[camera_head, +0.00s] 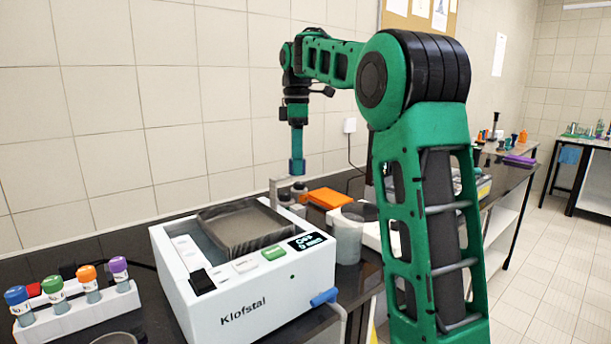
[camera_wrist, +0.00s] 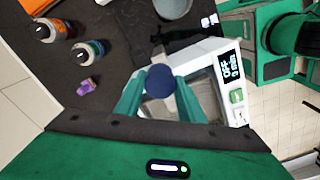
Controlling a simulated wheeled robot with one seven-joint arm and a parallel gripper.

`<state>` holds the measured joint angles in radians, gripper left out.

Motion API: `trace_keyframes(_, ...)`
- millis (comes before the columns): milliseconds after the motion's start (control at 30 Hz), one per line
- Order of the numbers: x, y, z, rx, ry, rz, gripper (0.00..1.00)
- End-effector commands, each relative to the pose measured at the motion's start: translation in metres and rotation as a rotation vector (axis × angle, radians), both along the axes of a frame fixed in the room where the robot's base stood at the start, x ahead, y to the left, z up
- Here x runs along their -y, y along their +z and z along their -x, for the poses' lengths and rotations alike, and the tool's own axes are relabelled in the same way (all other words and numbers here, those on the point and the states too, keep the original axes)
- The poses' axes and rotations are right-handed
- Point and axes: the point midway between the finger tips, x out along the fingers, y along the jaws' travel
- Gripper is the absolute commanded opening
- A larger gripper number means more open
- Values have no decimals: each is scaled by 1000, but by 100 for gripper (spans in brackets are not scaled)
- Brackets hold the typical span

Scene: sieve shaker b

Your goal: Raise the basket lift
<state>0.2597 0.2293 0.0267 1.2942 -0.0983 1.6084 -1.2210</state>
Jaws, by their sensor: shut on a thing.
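A white machine labelled Klofstal (camera_head: 240,300) stands on the dark bench in the head view. A grey mesh basket (camera_head: 243,228) sits in its open top, its rim a little above the machine's edge. My gripper (camera_head: 297,150) is over the machine's back right corner, pointing down. A blue knob (camera_head: 297,167) shows at its fingertips. In the wrist view my gripper (camera_wrist: 158,92) has its two green fingers on either side of the round blue knob (camera_wrist: 160,80), shut on it. The knob's stem is mostly hidden.
A rack of colour-capped bottles (camera_head: 75,310) stands left of the machine. A grey beaker (camera_head: 347,240) and an orange object (camera_head: 328,198) are right of it. A blue-handled tap (camera_head: 325,297) sticks out at the front right. The tiled wall is close behind.

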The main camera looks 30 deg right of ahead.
Motion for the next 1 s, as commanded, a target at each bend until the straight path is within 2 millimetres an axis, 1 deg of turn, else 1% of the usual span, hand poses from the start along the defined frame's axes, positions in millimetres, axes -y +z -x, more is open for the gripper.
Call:
trace_keyframes(33, -4, 5, -3, 11, 4, 2, 0)
trace_keyframes(100, -7, 7, -4, 11, 8, 2, 0)
trace_keyframes(400, -7, 9, -4, 15, 9, 3, 0)
trace_keyframes(433, -8, 9, -4, 15, 9, 3, 42)
trace_keyframes(467, -8, 9, -4, 14, 9, 3, 50)
trace_keyframes(500, -8, 9, -3, 13, 9, 3, 54)
trace_keyframes(833, -8, 9, -3, 7, 10, 1, 54)
trace_keyframes(933, -8, 16, -3, 7, 10, 1, 54)
trace_keyframes(1000, -8, 26, -3, 9, 10, 2, 54)
